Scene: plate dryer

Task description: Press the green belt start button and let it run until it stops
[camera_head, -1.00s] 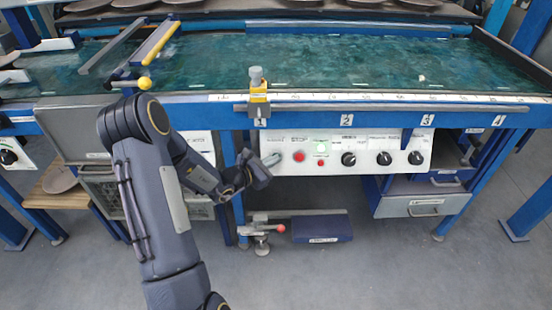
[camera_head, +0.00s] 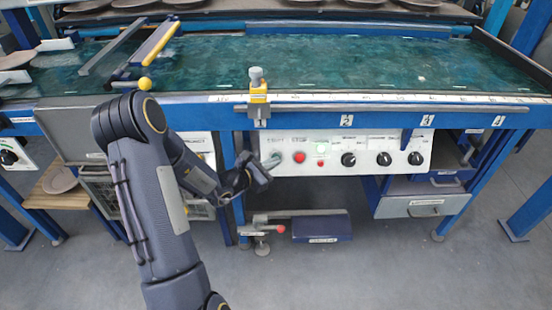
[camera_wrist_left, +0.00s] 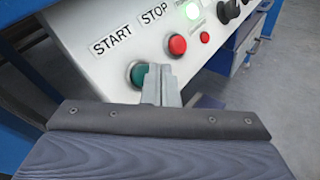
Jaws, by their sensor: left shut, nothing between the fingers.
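The green start button (camera_wrist_left: 138,73) sits on the white panel (camera_wrist_left: 110,45) under the START label in the left wrist view. My left gripper (camera_wrist_left: 161,78) is shut and empty, with its tips right at the button and covering its right part. I cannot tell whether they touch it or how far it is pressed. The green belt (camera_head: 330,62) lies above the panel. My right gripper is not in view.
A red stop button (camera_wrist_left: 177,45) is to the right of START, with a lit green lamp (camera_head: 321,142) and a smaller red button (camera_head: 320,162) beyond. Black knobs (camera_head: 348,159) follow. Plates (camera_head: 15,60) lie at the left end of the belt.

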